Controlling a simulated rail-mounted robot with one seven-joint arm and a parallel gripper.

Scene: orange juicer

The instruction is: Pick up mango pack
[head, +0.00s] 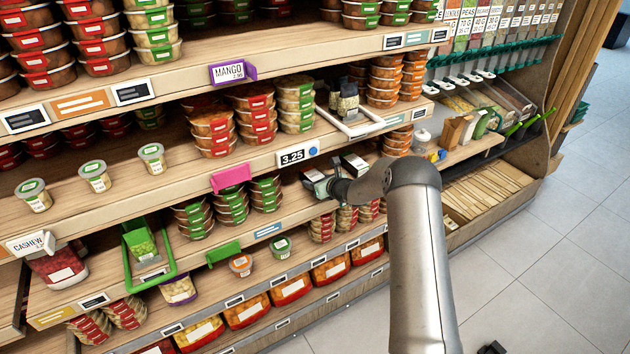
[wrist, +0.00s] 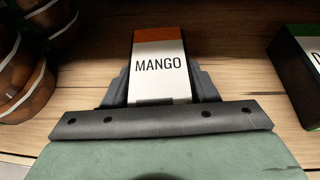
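The mango pack (wrist: 160,68) is a small box with a white face reading MANGO and a brown-orange end. In the wrist view it lies between the two dark fingers of my gripper (wrist: 163,86), its near end close to the grey bar of the palm. The fingers flank it closely on both sides; I cannot tell whether they press on it. In the head view my gripper (head: 322,186) is at the middle shelf, beneath the 3.25 tag, and the pack is mostly hidden there.
A dark green-edged box (wrist: 298,72) stands to the right of the pack, and stacked brown tubs (wrist: 22,80) to the left. In the head view stacked tubs (head: 265,193) stand left of my gripper. A shelf with a 3.25 tag (head: 292,156) is above. Open floor (head: 540,250) lies at right.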

